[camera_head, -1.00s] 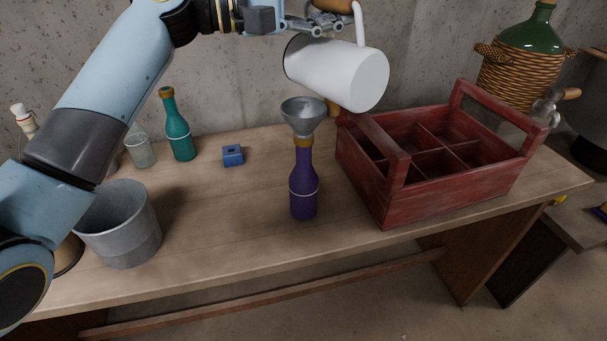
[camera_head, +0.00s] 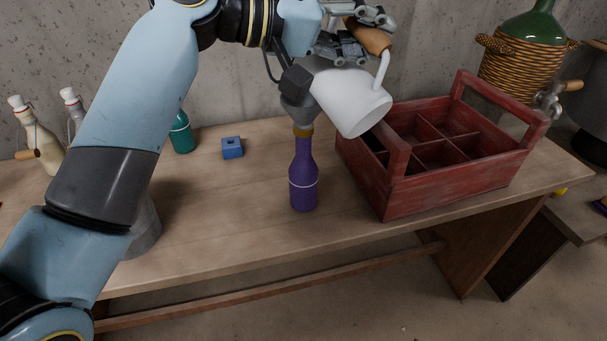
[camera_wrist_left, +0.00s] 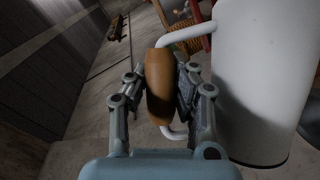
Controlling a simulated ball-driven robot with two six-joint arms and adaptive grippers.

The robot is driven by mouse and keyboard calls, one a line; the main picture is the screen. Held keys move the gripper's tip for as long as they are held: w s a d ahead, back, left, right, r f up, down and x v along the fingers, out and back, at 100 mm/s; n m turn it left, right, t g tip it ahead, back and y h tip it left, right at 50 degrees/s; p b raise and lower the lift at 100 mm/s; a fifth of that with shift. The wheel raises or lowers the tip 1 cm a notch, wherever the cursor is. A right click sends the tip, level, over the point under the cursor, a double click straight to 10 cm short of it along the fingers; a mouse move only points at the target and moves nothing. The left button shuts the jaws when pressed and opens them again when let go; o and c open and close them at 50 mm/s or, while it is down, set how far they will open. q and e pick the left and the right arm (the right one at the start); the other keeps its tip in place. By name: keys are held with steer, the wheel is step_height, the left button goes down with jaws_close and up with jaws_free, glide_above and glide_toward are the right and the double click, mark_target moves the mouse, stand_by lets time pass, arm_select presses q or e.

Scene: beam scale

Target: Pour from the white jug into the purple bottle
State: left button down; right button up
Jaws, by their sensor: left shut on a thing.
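The white jug (camera_head: 348,101) is tilted in the air beside and partly in front of the metal funnel (camera_head: 298,112). The funnel sits in the neck of the purple bottle (camera_head: 303,178), which stands upright on the bench. My left gripper (camera_head: 362,40) is shut on the jug's wooden handle. The left wrist view shows the brown handle (camera_wrist_left: 160,85) between the fingers (camera_wrist_left: 159,98) and the white jug body (camera_wrist_left: 262,75) to the right. Part of the funnel is hidden behind my wrist and the jug. I cannot see any liquid. My right gripper is not in view.
A red divided crate (camera_head: 455,180) stands close right of the bottle. A blue block (camera_head: 232,148), a teal bottle (camera_head: 181,136) and a grey bucket (camera_head: 146,232), partly behind my arm, are on the left. The wooden bench (camera_head: 240,215) is clear left of the purple bottle.

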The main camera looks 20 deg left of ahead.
arm_select(q)
steer(key=c, duration=1.8)
jaws_free()
jaws_close()
steer(key=shift+r, duration=0.1)
step_height(320, 180, up, 5)
steer(key=p, duration=0.4)
steer(key=shift+p, duration=0.3)
steer(key=shift+r+p, duration=0.7)
steer(key=shift+r, duration=0.3)
